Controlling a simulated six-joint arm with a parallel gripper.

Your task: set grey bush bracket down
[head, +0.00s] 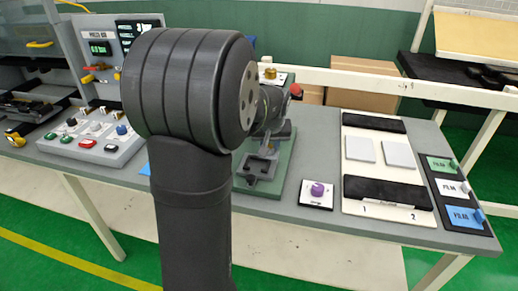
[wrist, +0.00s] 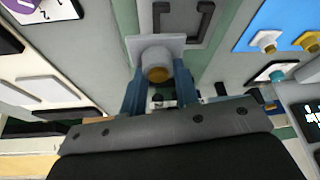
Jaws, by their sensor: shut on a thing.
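The grey bush bracket, a pale square plate (wrist: 172,42) with a round bush (wrist: 156,65) with a tan rim, is between the blue fingers of my gripper (wrist: 157,92) in the wrist view. My gripper is shut on it. In the wrist view it shows over or near a green base with a dark U-shaped frame (wrist: 184,22); I cannot tell whether it touches anything. In the head view my arm hides the bracket and the fingertips. The dark frame (head: 262,170) on the green base (head: 262,190) shows just right of my arm there.
A purple knob on a white plate (head: 317,194) stands right of the green base. Farther right is a white board (head: 378,213) with black strips and two pale squares. A button box (head: 95,139) stands left. Some grey tabletop (head: 300,165) is bare.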

